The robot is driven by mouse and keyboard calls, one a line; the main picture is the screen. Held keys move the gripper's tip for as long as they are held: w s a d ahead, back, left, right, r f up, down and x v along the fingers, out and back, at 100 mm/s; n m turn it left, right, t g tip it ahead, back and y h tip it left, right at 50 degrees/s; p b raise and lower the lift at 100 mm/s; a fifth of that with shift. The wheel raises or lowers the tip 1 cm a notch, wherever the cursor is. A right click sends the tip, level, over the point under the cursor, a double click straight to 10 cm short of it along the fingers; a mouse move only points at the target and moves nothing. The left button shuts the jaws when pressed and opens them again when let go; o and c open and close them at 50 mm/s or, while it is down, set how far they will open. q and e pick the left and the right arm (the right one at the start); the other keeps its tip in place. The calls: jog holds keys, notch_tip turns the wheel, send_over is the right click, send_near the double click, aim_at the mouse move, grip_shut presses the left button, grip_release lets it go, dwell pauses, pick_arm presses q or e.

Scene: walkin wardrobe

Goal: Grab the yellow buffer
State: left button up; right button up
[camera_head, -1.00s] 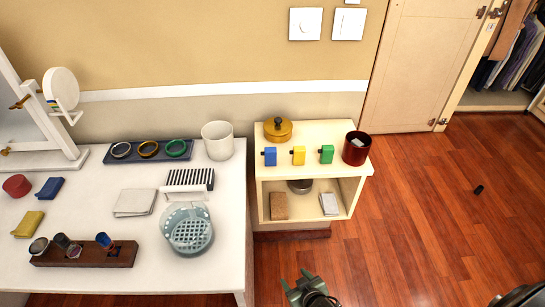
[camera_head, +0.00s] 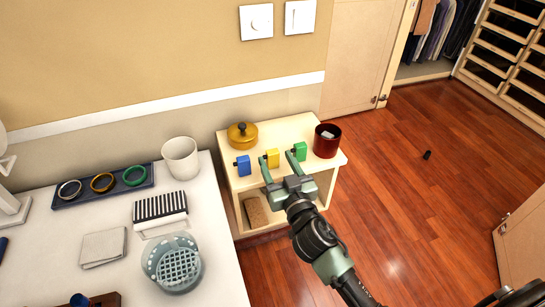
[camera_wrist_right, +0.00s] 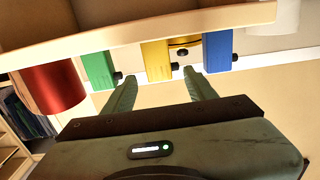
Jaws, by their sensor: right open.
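The yellow buffer (camera_head: 272,158), a small block with a dark knob, stands on top of the cream shelf unit between a blue block (camera_head: 243,166) and a green block (camera_head: 300,152). My right gripper (camera_head: 278,163) is open and empty, its fingers pointing at the yellow buffer from the front. In the right wrist view, the yellow buffer (camera_wrist_right: 155,60) shows just beyond the gap between the fingertips (camera_wrist_right: 159,77). The green block (camera_wrist_right: 101,69) and the blue block (camera_wrist_right: 218,50) lie to either side. I cannot tell whether a finger touches anything. My left gripper is out of view.
A dark red cup (camera_head: 327,141) stands right of the green block, and a gold lidded pot (camera_head: 242,135) behind the row. The white table (camera_head: 215,255) at left holds a white cup (camera_head: 180,157) and a teal basket (camera_head: 172,263). The floor at right is mostly clear.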

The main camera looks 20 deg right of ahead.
jog(key=shift+w, duration=1.15)
grip_shut()
